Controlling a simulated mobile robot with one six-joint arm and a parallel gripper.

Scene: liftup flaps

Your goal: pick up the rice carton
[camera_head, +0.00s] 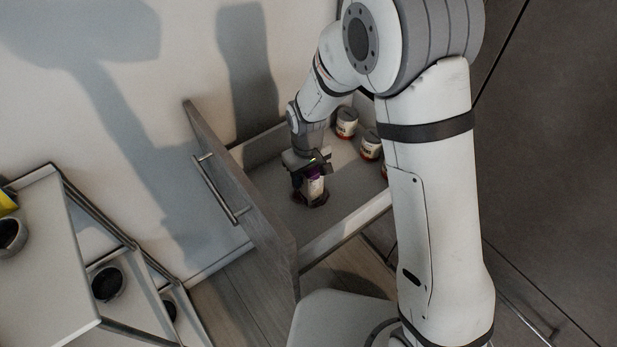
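A small carton (314,187) with a purple top and a pale label stands in the open drawer; I take it for the rice carton. My gripper (310,197) points down into the drawer with its dark fingers around the carton. The gripper's body and fingers hide part of the carton. I cannot tell whether the fingers press on it or are slightly apart from it. The carton appears upright and at the drawer floor.
Several white and red jars, one a jar (347,122), stand at the drawer's right side. A tiered shelf cart (60,285) with dark round items stands at left.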

